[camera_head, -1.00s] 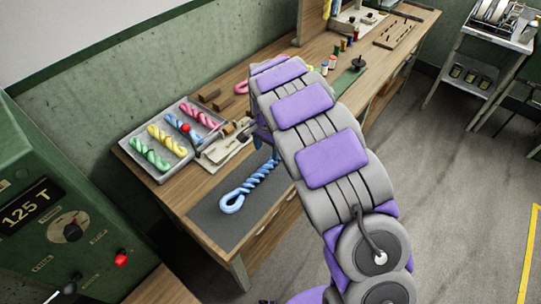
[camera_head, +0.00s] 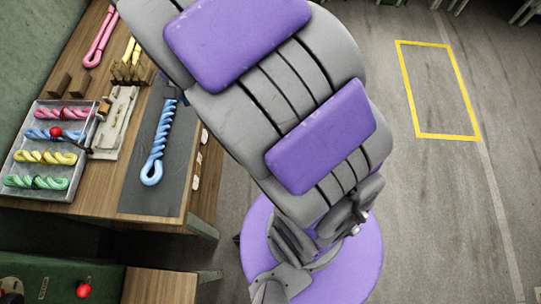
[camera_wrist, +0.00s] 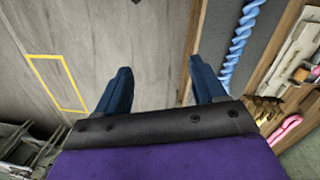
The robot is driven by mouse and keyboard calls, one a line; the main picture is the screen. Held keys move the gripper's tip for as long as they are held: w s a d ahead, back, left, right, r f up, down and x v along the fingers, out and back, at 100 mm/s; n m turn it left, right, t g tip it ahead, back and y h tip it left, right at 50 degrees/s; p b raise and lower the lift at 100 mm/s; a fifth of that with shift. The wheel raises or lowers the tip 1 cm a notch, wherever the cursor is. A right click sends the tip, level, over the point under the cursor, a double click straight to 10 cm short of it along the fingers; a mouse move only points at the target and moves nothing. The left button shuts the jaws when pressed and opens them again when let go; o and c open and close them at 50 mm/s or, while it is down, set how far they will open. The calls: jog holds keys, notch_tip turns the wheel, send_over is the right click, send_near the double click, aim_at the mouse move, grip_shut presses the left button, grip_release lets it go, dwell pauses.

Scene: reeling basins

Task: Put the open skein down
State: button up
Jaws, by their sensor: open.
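A blue twisted skein (camera_head: 162,138) with a loop at its near end lies on the dark grey mat (camera_head: 138,190) on the wooden bench. Its far end is partly hidden near my arm in the head view. The same skein shows at the upper right of the wrist view (camera_wrist: 238,42). My gripper (camera_wrist: 160,72) is open, with nothing between its two blue fingers. It is over the floor beside the bench edge, with the skein outside the right finger. My arm hides it in the head view.
A metal tray (camera_head: 88,104) holds pink, blue, yellow and green skeins left of the mat. A pale board (camera_head: 112,130) lies between tray and mat. A pink skein (camera_head: 98,38) lies farther back. Floor with a yellow outline (camera_head: 446,136) is open to the right.

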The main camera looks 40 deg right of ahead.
jog(key=s+d+r+n, duration=0.1)
jog(key=s+d+n, duration=0.1)
jog(key=s, duration=1)
jog(key=s+d+r+n+g, duration=0.1)
jog(key=s+d+n, duration=0.1)
jog(key=s, duration=1)
jog(key=shift+s+d+n+y, duration=0.15)
jog(key=shift+n+y, duration=0.25)
jog(key=shift+n, duration=0.2)
jog(key=shift+a, duration=0.45)
jog(key=shift+d, duration=0.35)
jog(key=shift+a, duration=0.2)
